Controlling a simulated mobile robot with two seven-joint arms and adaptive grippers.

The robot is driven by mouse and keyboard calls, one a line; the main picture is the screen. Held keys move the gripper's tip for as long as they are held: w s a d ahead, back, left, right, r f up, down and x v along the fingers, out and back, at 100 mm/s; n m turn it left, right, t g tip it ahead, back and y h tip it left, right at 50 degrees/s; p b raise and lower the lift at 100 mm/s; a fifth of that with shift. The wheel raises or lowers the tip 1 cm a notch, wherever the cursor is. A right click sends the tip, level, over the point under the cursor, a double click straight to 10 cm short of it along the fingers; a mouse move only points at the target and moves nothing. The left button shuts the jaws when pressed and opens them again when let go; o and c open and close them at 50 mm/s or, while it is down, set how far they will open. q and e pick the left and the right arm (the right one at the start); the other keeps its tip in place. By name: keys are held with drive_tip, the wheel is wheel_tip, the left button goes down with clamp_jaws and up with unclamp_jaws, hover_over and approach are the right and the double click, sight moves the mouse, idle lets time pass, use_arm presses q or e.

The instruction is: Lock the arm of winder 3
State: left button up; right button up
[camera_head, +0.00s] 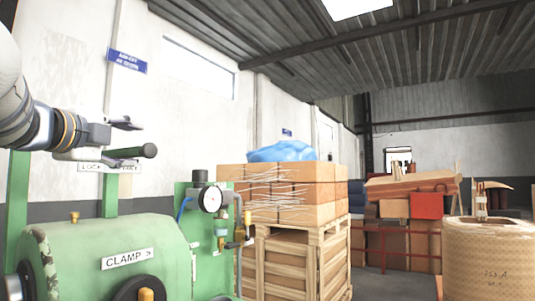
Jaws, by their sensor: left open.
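A green winding machine (95,245) stands at the lower left; no number shows on it, so I cannot tell if it is winder 3. A white plate (92,167) on its green upright seems to read LOCK at its left, with its middle hidden. My right gripper is out of view.
The machine also carries a CLAMP label (128,259) and a pressure gauge (211,199) with fittings. Strapped cartons (285,193) on a wooden crate (290,265) stand right of it. A large brown roll (488,265) stands at the right.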

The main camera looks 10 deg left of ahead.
sight(145, 150)
use_arm(q)
drive_tip(key=w, duration=0.8)
drive_tip(key=shift+w+a+f, duration=0.1)
drive_tip(key=shift+w+f, duration=0.1)
clamp_jaws()
